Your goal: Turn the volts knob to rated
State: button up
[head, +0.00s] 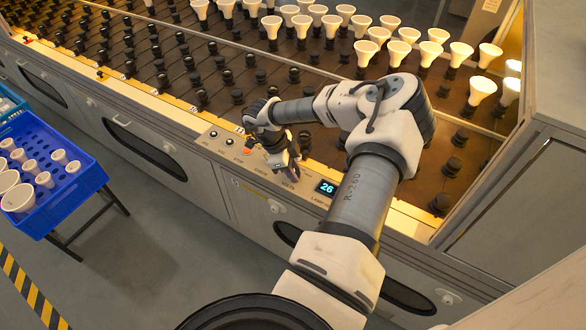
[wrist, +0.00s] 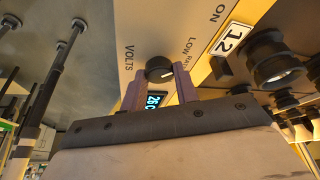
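The volts knob (wrist: 159,69) is a small dark round knob on the beige panel, with a light mark on its face. The word VOLTS is printed to its left in the wrist view, and LOW and part of another word to its right. My gripper (wrist: 159,76) has its two purple fingers apart, one on each side of the knob at the tips. Whether they press on it is hard to tell. In the head view my gripper (head: 287,168) is at the panel and hides the knob. A display (head: 326,187) right of it reads 26.
Rows of dark sockets (head: 200,97) and lit white bulbs (head: 367,48) lie behind the panel. A sign reading 12 (wrist: 232,39) and a socket (wrist: 270,58) are near my gripper. A blue crate (head: 88,185) of bulbs stands at left. The floor between is clear.

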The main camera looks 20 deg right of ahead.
jog(key=shift+c, duration=1.2)
jog(key=shift+m, duration=0.3)
jog(key=m+g+b, duration=0.1)
jog(key=m, duration=0.1)
jog(key=shift+w+m+y, duration=0.1)
jog(key=shift+m+y, duration=0.3)
jog(key=shift+d+m+g+y+b, duration=0.1)
jog(key=shift+m+g+y+b, duration=0.35)
jog(key=shift+m, duration=1.75)
jog(key=shift+y, duration=0.25)
jog(key=o, duration=1)
